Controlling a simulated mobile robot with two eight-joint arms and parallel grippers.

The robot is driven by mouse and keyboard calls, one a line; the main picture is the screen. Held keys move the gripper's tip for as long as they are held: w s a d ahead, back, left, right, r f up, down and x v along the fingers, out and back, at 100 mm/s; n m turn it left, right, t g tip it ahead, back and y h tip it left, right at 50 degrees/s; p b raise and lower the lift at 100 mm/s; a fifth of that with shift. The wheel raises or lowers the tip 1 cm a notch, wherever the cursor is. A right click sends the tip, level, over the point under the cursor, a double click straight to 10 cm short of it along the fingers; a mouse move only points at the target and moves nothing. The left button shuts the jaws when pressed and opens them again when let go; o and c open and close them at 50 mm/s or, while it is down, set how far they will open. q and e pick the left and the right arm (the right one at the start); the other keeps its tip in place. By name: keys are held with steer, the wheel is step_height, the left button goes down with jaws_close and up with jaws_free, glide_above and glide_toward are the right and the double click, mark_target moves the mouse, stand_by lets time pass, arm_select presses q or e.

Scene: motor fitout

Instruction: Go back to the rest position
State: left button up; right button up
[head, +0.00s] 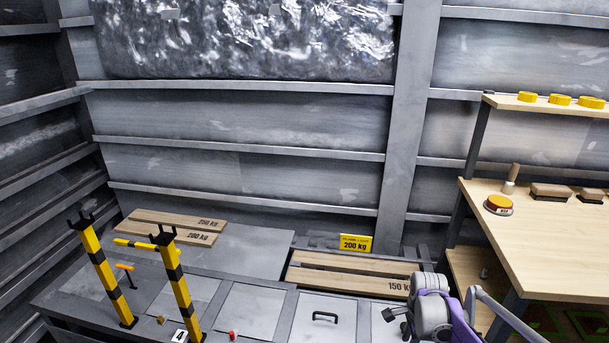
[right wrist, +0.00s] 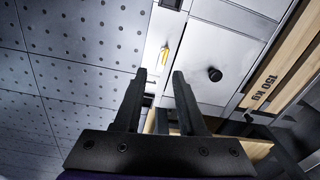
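My right gripper (right wrist: 160,76) shows in the right wrist view with its two dark fingers apart and nothing between them. Beyond the fingertips, a small yellow-handled item (right wrist: 164,50) lies on a light panel. In the head view my right arm, purple and grey, reaches in at the bottom right over the bench's front right part. The state of its fingers cannot be made out there. My left arm and left gripper are not in view.
A grey bench (head: 255,309) bears black-and-yellow posts (head: 107,272). Planks marked 200 kg (head: 172,234) and 150 kg (head: 345,283) lie behind. A yellow 200 kg sign (head: 356,243) stands at the back.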

steer(key=s+a+r+n+t, duration=0.1)
steer(key=s+a+r+n, duration=0.35)
steer(key=s, duration=0.25)
steer(key=s+a+r+n+t, duration=0.1)
steer(key=s+a+r+n, duration=0.3)
steer(key=s+n, duration=0.15)
steer(key=s+a+f+n+t, duration=0.15)
steer(key=s+n, duration=0.25)
steer(key=s, duration=0.4)
steer(key=s+a+f+n+t, duration=0.1)
steer(key=s+a+n, duration=0.2)
steer(key=s+n, duration=0.35)
arm_select(q)
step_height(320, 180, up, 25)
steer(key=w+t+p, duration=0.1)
steer(key=p, duration=2.1)
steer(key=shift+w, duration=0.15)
arm_select(e)
step_height(320, 180, up, 25)
steer(key=m, duration=0.1)
steer(key=shift+s+r+m, duration=0.15)
steer(key=shift+s+m, duration=0.05)
steer(key=shift+m, duration=0.15)
